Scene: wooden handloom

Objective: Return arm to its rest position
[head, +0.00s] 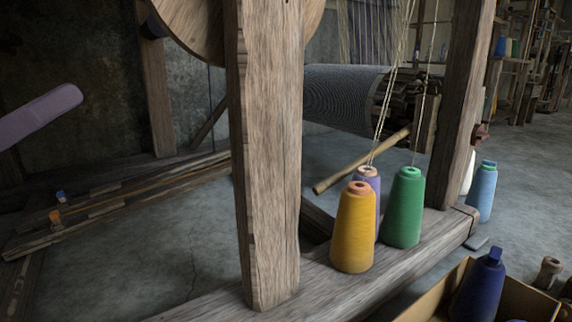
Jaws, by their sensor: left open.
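My left gripper (42,114) comes in at the left edge as a smooth mauve, rounded bar, slanting up to the right. Only this part of it shows, with nothing seen held at it. It is in front of the dark wall, well to the left of the loom's upright post (268,160) and apart from the loom. My right gripper is not in view.
A yellow cone (354,232), a green cone (404,210) and a partly hidden purple cone (368,175) stand on the loom's beam (340,288). A box (520,295) with a dark blue cone (480,285) is at the lower right. Long wooden bars (120,203) lie left.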

